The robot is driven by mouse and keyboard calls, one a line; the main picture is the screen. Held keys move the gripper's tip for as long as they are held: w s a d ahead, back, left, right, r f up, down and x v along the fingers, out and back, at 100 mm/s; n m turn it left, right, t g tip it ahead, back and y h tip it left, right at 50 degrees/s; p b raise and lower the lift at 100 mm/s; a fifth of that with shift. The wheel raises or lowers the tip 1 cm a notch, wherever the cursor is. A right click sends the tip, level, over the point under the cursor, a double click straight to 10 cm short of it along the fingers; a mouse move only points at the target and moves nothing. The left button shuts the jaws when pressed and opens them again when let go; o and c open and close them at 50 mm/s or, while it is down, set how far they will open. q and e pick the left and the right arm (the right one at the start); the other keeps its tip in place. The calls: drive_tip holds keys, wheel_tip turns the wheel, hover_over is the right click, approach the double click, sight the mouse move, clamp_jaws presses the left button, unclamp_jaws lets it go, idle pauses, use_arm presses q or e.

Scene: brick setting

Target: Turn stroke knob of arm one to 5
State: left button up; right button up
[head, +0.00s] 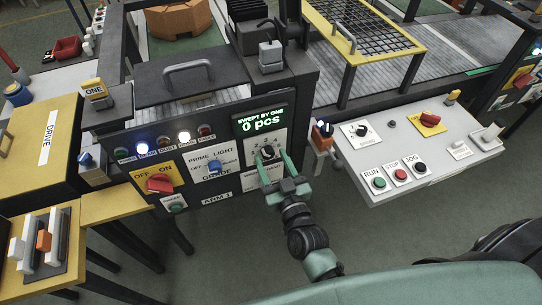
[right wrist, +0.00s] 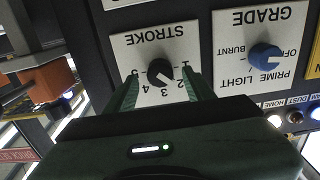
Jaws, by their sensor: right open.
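The stroke knob (right wrist: 160,72) is a small black dial on a white STROKE plate (right wrist: 150,44), which appears upside down in the right wrist view. Numbers 1 to 5 ring it; its white mark points to the lower right there, around the 2 or 3. In the head view the knob (head: 267,152) sits below the green display on the dark panel labelled ARM 1 (head: 217,197). My right gripper (head: 273,166) is open, its green fingers on either side of the knob. In the wrist view the gripper (right wrist: 160,90) shows a gap beside the knob. My left gripper is not in view.
A blue GRADE knob (right wrist: 264,57) is beside the stroke plate. A red OFF/ON switch (head: 160,184) and several lamps are farther left on the panel. A grey console (head: 395,150) with buttons stands to the right. Open floor lies in front.

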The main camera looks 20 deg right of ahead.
drive_tip(key=shift+w, duration=0.5)
clamp_jaws()
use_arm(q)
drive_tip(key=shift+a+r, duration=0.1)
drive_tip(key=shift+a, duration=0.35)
